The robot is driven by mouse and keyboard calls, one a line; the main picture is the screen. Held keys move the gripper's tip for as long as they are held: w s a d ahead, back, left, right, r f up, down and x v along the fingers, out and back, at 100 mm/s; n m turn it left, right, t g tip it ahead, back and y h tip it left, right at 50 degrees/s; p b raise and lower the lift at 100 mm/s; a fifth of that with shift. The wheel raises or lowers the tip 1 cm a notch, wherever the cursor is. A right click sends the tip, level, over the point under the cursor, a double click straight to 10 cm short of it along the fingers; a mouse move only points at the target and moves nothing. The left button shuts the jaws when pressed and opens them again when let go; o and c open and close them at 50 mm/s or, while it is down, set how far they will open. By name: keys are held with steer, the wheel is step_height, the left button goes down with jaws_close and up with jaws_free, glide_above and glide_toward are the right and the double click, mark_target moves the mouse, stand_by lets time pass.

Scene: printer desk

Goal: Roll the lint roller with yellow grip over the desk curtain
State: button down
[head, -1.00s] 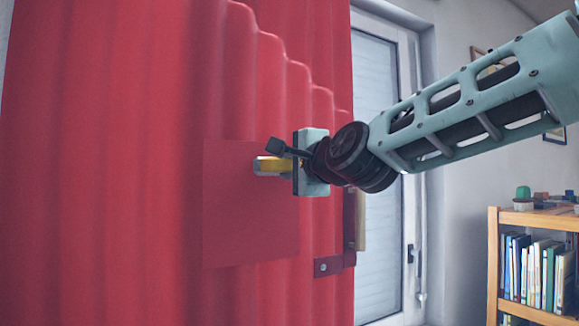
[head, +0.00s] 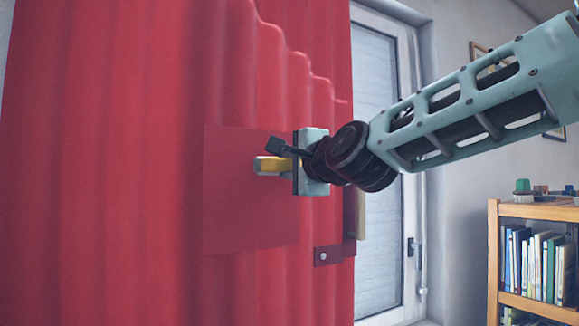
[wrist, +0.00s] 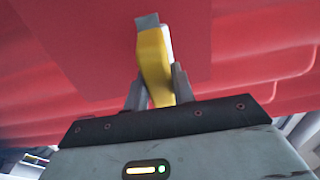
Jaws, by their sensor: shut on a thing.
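The red desk curtain (head: 110,160) hangs in folds across the left and middle of the head view. A flat, darker red panel (head: 240,220) shows on it behind my gripper. My gripper (wrist: 158,88) is shut on the yellow grip of the lint roller (wrist: 154,60). In the head view the roller's yellow part (head: 272,166) points left, in front of the panel. In the wrist view the roller has a grey end and a white part on its right side. I cannot tell whether it touches the curtain.
A window (head: 378,130) with a white frame stands right of the curtain. A wooden bookshelf (head: 493,262) with several books and small things on top is at the lower right. A red bracket with a screw (head: 326,256) shows at the curtain's lower right.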

steer(key=shift+f, duration=0.15)
steer(key=shift+f+b, duration=1.05)
steer(key=shift+b, duration=0.15)
steer(key=shift+f, duration=0.1)
steer(key=shift+f+b, duration=1)
steer(key=shift+b, duration=0.2)
steer(key=shift+f, duration=0.1)
steer(key=shift+f+b, duration=1)
steer(key=shift+b, duration=0.15)
steer(key=shift+f+b, duration=1.1)
steer(key=shift+b, duration=0.1)
steer(key=shift+f, duration=0.1)
